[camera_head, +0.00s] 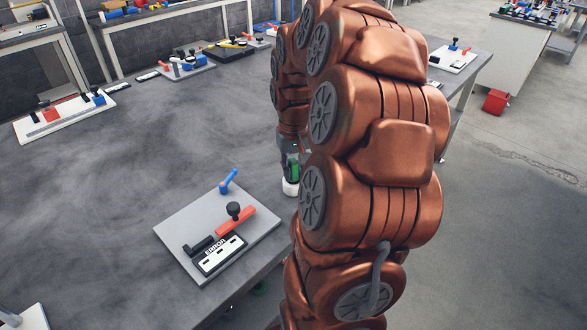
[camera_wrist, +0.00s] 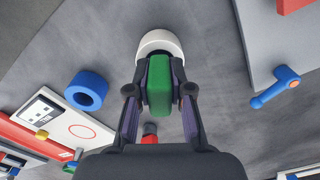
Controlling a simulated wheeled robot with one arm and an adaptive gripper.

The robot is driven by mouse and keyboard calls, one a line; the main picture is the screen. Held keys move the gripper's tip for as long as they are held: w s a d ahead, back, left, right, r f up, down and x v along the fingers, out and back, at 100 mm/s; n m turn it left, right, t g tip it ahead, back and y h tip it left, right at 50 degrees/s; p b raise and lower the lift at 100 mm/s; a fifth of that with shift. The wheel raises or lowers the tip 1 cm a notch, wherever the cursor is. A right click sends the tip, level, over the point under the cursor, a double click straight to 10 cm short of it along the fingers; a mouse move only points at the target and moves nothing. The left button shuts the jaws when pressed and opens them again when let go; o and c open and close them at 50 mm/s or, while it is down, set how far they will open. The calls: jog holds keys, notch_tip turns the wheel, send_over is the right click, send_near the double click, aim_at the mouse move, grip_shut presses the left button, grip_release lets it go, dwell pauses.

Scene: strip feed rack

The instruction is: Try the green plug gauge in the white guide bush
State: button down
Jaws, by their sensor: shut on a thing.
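The green plug gauge (camera_wrist: 159,88) is between the fingers of my gripper (camera_wrist: 160,76), which is shut on it. The white guide bush (camera_wrist: 158,42) is just beyond the gauge's far end in the wrist view. In the head view the green gauge (camera_head: 293,169) is right above the white bush (camera_head: 290,188), near the table edge. They look touching or almost so. The bush's opening is mostly hidden by the gauge and fingers, so I cannot tell whether the tip is inside. My arm covers part of this area in the head view.
A grey plate (camera_head: 180,232) with a red lever, a blue handle (camera_head: 228,181) and an "ERROR" label lies left of the bush. In the wrist view a blue ring (camera_wrist: 87,78) and a white panel (camera_wrist: 62,122) are on the left. The table's middle (camera_head: 150,140) is clear.

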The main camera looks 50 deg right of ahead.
jog(key=shift+f, duration=0.4)
jog(key=c, duration=1)
grip_release()
notch_tip(320, 180, up, 12)
jog(key=shift+r, duration=0.1)
dwell(0.4)
